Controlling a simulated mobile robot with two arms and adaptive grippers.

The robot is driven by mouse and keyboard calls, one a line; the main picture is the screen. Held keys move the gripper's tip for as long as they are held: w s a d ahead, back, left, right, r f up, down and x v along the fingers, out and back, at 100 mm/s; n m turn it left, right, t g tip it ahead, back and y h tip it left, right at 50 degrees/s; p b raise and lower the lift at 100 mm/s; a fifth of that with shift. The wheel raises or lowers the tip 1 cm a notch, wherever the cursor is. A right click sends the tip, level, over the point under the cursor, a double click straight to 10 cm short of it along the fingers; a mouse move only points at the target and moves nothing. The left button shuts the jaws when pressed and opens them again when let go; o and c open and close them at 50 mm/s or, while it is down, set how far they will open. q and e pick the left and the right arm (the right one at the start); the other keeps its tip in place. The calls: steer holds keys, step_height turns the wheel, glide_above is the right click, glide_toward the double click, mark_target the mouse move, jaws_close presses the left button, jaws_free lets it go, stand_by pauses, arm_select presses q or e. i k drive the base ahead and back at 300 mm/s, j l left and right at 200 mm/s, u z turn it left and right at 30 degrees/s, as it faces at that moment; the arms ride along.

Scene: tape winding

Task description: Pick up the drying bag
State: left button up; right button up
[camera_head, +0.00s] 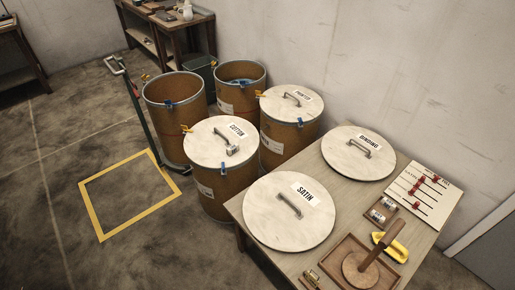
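I cannot make out a drying bag for certain. A small grey-white item (232,150) lies by the handle on the COTTON lid (205,149), too small to identify. Two small pale items (382,209) sit in a little wooden holder on the table, also too small to identify. The COTTON lid rests on a brown drum (214,190). Neither of my grippers is in view.
Two drums (175,105) (240,87) stand open; the PRINTED lid (291,102) covers another. The table (345,198) bears SATIN (270,225) and BINDING (345,150) lids, a slider board (425,195), a yellow tool (390,242) and a wooden tray (345,250). A yellow floor square (92,215) is empty.

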mark_target(233, 149)
steer(key=i+j+z, duration=0.2)
steer(key=j, duration=0.15)
steer(key=i+j+z, duration=0.25)
steer(key=j+z, duration=0.2)
steer(key=j, duration=0.25)
steer(key=i+j+z, duration=0.1)
steer(key=j+z, duration=0.15)
steer(key=j, duration=0.15)
